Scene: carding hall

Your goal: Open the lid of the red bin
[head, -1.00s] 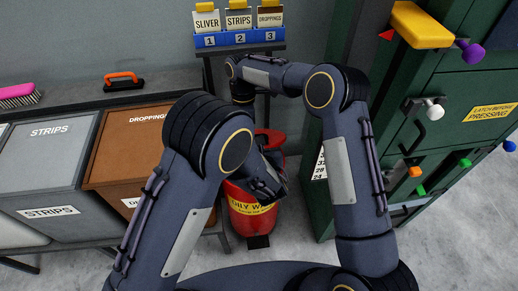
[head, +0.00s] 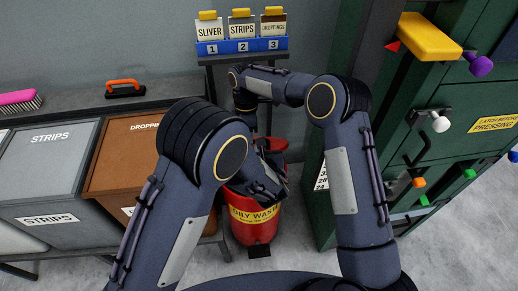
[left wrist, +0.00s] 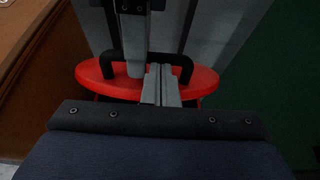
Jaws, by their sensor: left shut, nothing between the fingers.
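The red bin (head: 253,232), with a yellow "oily waste" label, stands on the floor in the middle of the head view, partly hidden by my arms. In the left wrist view its round red lid (left wrist: 90,73) shows with a black arched handle (left wrist: 187,68). My left gripper (left wrist: 160,70) is shut and empty, its fingertips at the handle's middle; I cannot tell whether they touch it. A grey finger-like part, which looks like my right gripper (left wrist: 135,70), comes down from the top onto the handle area. Its jaw state is unclear.
Grey (head: 45,175) and brown (head: 125,160) containers stand left of the bin. A green cabinet (head: 440,110) with coloured knobs is on the right. A stand with numbered cards (head: 242,47) is behind the bin. Open floor shows at the front right.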

